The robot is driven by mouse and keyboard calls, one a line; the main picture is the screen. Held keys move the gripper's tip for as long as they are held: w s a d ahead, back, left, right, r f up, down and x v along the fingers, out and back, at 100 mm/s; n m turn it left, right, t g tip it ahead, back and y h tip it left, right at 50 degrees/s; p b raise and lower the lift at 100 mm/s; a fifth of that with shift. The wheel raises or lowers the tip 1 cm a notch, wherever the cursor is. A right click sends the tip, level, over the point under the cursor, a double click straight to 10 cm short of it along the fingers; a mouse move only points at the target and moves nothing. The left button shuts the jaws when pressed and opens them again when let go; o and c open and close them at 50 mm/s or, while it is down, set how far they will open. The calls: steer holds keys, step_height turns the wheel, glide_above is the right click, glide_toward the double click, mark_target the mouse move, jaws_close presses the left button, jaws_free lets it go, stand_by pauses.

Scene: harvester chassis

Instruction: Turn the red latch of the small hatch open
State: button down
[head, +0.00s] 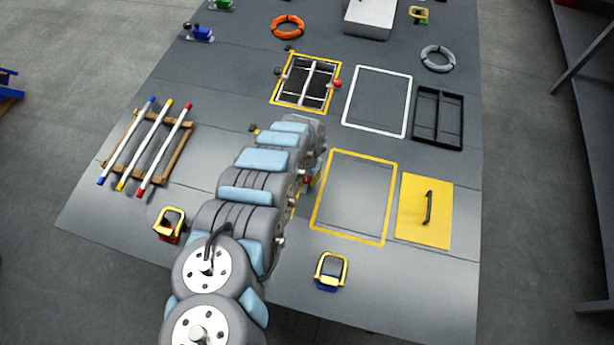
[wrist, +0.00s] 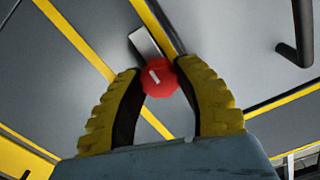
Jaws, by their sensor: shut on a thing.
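The red latch knob (wrist: 160,78) sits between the yellow ribbed fingertips of my gripper (wrist: 162,80) in the wrist view. The fingers are shut on the knob, one on each side. A light metal bar (wrist: 145,42) lies just behind the knob, close to a yellow edge line. Grey panel surface with yellow lines surrounds it in the wrist view. In the head view my arm covers the latch and most of the small hatch around it.
A dark handle (wrist: 303,35) stands at the right of the wrist view. In the head view, an empty yellow-outlined area (head: 352,198) and a yellow panel with a handle (head: 412,210) lie right of my arm. Coloured rods on a wooden rack (head: 150,148) lie left.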

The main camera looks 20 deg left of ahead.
mark_target(307, 177)
steer(key=shift+n, duration=0.4)
steer(key=c, duration=0.7)
jaws_free()
steer(key=shift+o, duration=0.2)
steer(key=shift+w+r, duration=0.1)
steer(key=shift+r, duration=0.05)
steer(key=shift+a+r, duration=0.1)
steer(key=shift+r, duration=5.75)
